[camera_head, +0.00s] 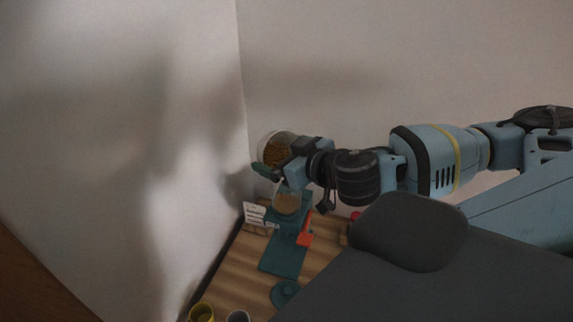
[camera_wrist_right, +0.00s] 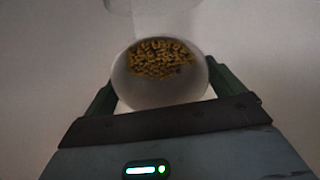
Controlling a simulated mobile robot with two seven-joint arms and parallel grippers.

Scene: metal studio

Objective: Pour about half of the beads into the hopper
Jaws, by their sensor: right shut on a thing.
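My right gripper (camera_head: 275,172) is shut on a clear, rounded container (camera_head: 268,142) and holds it up near the wall corner. Golden-brown beads (camera_head: 277,155) lie inside it. In the right wrist view the container (camera_wrist_right: 150,92) sits between the dark green fingers of the gripper (camera_wrist_right: 160,98), with the beads (camera_wrist_right: 160,58) gathered at its far side. The hopper (camera_head: 287,203), a clear cup with tan content on a teal stand, is just below the gripper. A pale, see-through rim shows at the top of the wrist view; I cannot tell what it belongs to. My left gripper is not in view.
The wooden table (camera_head: 232,272) stands against the walls. A white label card (camera_head: 254,213) and a red-orange part (camera_head: 305,239) are by the teal stand (camera_head: 283,257). A yellow cup (camera_head: 202,312), a grey cup (camera_head: 238,317) and a teal round piece (camera_head: 285,293) are nearer the front.

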